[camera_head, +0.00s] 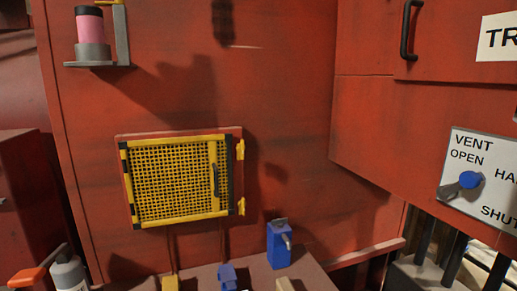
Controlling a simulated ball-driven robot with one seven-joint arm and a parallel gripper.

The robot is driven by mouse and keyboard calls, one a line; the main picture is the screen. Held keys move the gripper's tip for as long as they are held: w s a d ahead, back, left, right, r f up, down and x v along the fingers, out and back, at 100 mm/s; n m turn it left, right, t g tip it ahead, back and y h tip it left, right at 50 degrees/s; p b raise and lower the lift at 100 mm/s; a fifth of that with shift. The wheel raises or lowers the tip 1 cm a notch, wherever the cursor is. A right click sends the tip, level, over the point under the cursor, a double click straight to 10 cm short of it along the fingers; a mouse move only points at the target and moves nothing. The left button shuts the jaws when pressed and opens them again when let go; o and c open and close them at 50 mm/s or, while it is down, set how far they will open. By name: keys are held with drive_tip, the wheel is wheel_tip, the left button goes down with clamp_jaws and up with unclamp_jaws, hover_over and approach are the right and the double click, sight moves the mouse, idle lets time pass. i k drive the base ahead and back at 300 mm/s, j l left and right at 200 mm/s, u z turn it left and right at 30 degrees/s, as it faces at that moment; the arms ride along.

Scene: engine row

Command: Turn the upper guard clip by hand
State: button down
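The guard is a yellow mesh panel (172,183) in a yellow and black frame on the red wall. A small yellow upper guard clip (240,149) sits at the frame's upper right edge. A similar lower clip (241,206) sits at the lower right edge. The exact angle of each clip is too small to tell. A vertical handle (216,180) stands on the right part of the guard. My gripper is not in view; only dark arm-like shadows fall on the wall above the guard.
A blue block-like item (279,244) stands on the ledge (262,277) below right, beside other blue and yellow items. A pink cup-like item (91,29) sits on a bracket at upper left. A vent panel (483,178) with a blue knob is at right. The wall before the guard is clear.

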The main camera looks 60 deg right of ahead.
sight(240, 146)
drive_tip(key=z, duration=0.95)
